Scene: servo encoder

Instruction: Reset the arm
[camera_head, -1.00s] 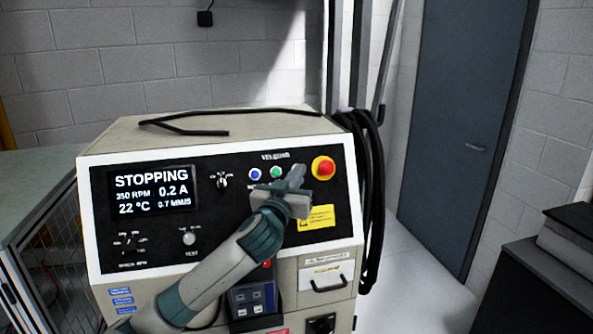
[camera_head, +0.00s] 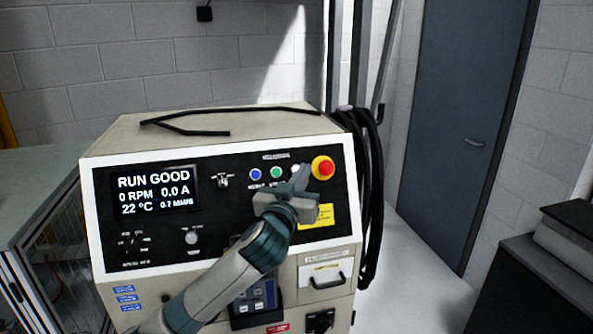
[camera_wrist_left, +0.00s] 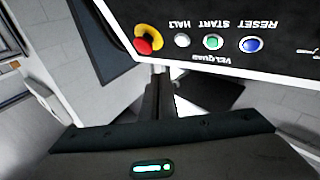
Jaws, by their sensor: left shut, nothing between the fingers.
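My left arm reaches up from the bottom of the head view, and its gripper (camera_head: 300,176) is in front of the control panel (camera_head: 110,232), just left of the red emergency stop button (camera_head: 323,167). The gripper is shut and empty; its shut fingers also show in the left wrist view (camera_wrist_left: 159,85). That view shows a gap between the fingers and the row of reset (camera_wrist_left: 251,44), start (camera_wrist_left: 213,42) and halt (camera_wrist_left: 182,41) buttons. The display (camera_head: 155,191) reads RUN GOOD, 0 RPM, 0.0 A. My right gripper is not in view.
Black cable (camera_head: 370,200) hangs in loops on the machine's right side, and another cable (camera_head: 185,130) lies on top. A dark door (camera_head: 458,130) is at the back right. A dark cabinet (camera_head: 530,275) is at the lower right. Floor (camera_head: 420,285) is clear between.

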